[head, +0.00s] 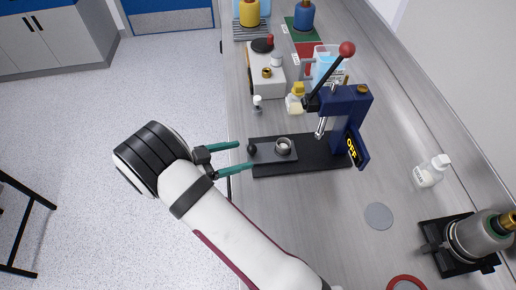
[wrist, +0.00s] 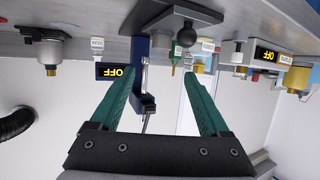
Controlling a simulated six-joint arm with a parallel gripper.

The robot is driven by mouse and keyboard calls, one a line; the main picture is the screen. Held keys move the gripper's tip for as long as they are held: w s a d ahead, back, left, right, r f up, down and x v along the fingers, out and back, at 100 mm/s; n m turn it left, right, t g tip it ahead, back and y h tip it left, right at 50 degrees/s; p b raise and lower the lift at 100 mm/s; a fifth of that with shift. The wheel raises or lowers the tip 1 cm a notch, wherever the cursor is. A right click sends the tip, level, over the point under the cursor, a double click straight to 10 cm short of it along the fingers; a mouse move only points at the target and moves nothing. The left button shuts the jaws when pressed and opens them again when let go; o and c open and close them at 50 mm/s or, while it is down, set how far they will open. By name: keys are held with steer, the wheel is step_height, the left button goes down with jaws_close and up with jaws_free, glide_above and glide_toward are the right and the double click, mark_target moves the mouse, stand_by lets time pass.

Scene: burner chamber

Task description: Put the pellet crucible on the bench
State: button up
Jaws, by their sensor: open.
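A small grey metal cup, apparently the pellet crucible (head: 283,147), sits upright on the dark grey plate of the press. A black ball knob (head: 251,148) is at the plate's left end, and it also shows in the wrist view (wrist: 186,36). My gripper (head: 244,157) has two teal fingers, spread apart and empty, by the bench's left edge. Its tips are close to the knob, which appears just beyond them in the wrist view. I cannot tell whether they touch it. The crucible is farther right, apart from the fingers. I cannot make out the crucible in the wrist view.
The blue press (head: 345,110) has a red-knobbed lever (head: 347,49) and an OFF display. A hotplate (head: 266,75), small bottles and a beaker stand behind. A white bottle (head: 431,171), a grey disc (head: 379,216) and a metal vessel (head: 478,235) are right. Bare bench (head: 310,210) lies in front.

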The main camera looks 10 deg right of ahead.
steer(key=s+d+r+g+y, duration=0.2)
steer(key=s+d+r+g, duration=0.3)
steer(key=s+d+r, duration=0.15)
steer(key=s+d+r+n+g+y, duration=0.1)
steer(key=s+d+r+n+y, duration=0.1)
steer(key=s, duration=0.5)
steer(key=s+d+r+n+g+y, duration=0.2)
steer(key=s+r+y, duration=0.2)
steer(key=s+y, duration=0.2)
steer(key=shift+s+r+n+y, duration=0.3)
steer(key=shift+s+n, duration=0.1)
steer(key=shift+s, duration=0.45)
steer(key=shift+o, duration=0.6)
steer(key=s+a+n+y, duration=0.1)
steer(key=s+a+n+t+y, duration=0.1)
steer(key=s, duration=0.1)
steer(key=s+a+n+t+y, duration=0.1)
steer(key=s+y, duration=0.1)
steer(key=shift+a, duration=0.2)
steer(key=shift+w, duration=0.15)
